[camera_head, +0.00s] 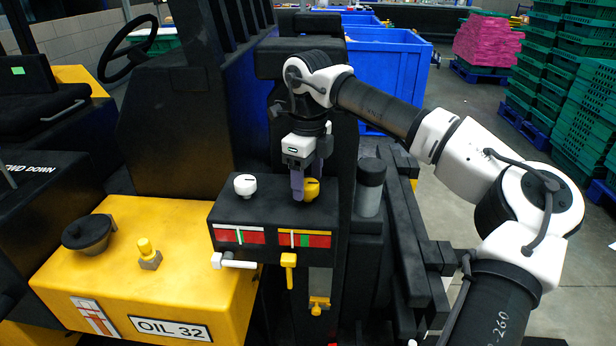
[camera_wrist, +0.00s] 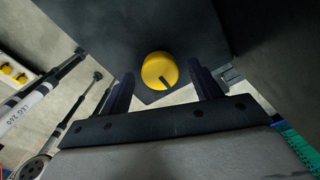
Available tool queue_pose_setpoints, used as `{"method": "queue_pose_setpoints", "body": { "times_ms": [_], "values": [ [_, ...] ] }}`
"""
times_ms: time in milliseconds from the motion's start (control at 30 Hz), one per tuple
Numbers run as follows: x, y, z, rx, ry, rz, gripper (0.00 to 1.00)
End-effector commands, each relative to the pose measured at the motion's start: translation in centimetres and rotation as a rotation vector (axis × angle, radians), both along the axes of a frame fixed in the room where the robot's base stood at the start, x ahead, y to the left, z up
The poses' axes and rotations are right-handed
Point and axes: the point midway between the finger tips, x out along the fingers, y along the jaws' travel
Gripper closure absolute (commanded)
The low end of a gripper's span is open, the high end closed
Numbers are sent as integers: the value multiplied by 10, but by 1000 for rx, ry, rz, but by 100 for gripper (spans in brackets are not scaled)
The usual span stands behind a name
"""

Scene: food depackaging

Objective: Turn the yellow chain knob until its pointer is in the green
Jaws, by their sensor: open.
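The yellow knob (camera_head: 311,189) stands on top of the black control box (camera_head: 225,212), at the right. In the wrist view the yellow knob (camera_wrist: 160,70) shows a dark pointer mark on its lower edge. My gripper (camera_head: 298,188) points down at the knob. In the wrist view its two fingers (camera_wrist: 160,88) are apart, one on each side of the knob, with gaps; I cannot tell their depth beside it. The gauge (camera_head: 304,240) below the knob is red with a green band and a yellow strip above. Its pointer is too small to place.
A white knob (camera_head: 245,185) stands left of the yellow one, above another red gauge (camera_head: 238,236). A white lever (camera_head: 234,262) and a yellow lever (camera_head: 289,262) stick out below. A dark grey cylinder (camera_head: 370,188) stands close on the right.

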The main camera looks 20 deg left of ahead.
Motion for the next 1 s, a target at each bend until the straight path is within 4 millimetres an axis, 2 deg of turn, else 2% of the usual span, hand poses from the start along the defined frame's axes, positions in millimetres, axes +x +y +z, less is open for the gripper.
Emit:
{"method": "queue_pose_setpoints", "body": {
  "times_ms": [367,700,1000],
  "values": [
    [0,0,-7,0,-1,1,37],
    [0,0,-6,0,0,1,80],
    [0,0,-6,0,0,37,81]
  ]
}}
